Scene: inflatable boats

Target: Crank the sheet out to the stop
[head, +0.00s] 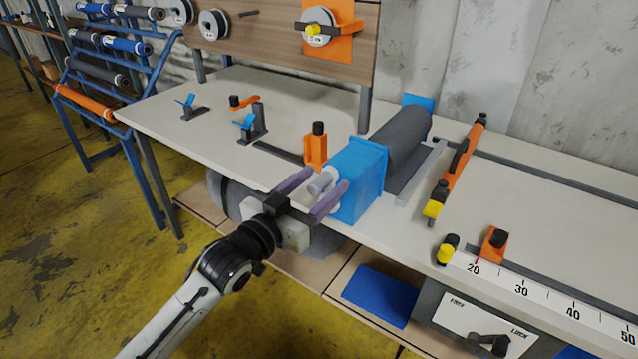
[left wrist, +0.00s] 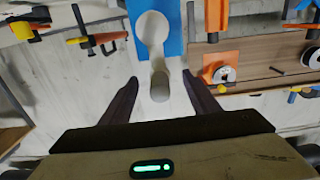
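My left gripper (head: 326,179) is at the blue winder box (head: 360,180) on the bench's front edge. Its fingers are open on either side of the pale crank handle (head: 320,184), with gaps visible on both sides. In the left wrist view the handle (left wrist: 160,86) stands between the fingertips (left wrist: 160,79), below a round pale hub (left wrist: 153,30) on the blue box. A dark grey sheet roll (head: 403,138) lies behind the box. An orange block with a black knob (head: 493,246), possibly the stop, sits near the 20 mark of the ruler (head: 545,300). My right gripper is out of view.
An orange bar with yellow and black ends (head: 460,160) lies right of the roll. A FREE/LOCK lever (head: 490,341) is on the bench front. Orange (head: 316,150) and blue (head: 250,123) clamps stand left of the box. The right benchtop is largely clear.

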